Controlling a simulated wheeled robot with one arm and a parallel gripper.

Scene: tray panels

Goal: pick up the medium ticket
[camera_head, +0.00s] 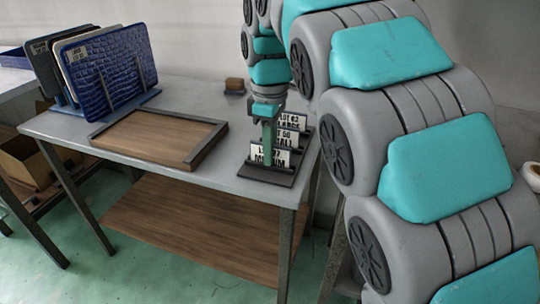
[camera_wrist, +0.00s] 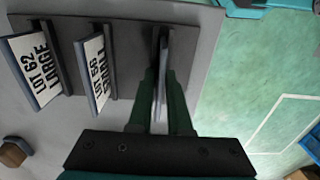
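The medium ticket is a white card with black lettering, standing upright in the front slot of a dark holder (camera_head: 268,176); in the head view its face (camera_head: 284,161) is partly covered by my gripper. In the wrist view the medium ticket (camera_wrist: 161,92) shows nearly edge-on, between the two green fingers of my gripper (camera_wrist: 161,76). My gripper (camera_head: 268,150) points down and has a finger on each side of the ticket. Whether the fingers press on it is unclear. The ticket's foot is still at the holder.
Behind it stand the small ticket (camera_wrist: 95,66) and the large ticket (camera_wrist: 38,68), in their own slots. A small brown block (camera_head: 234,85) sits at the back.

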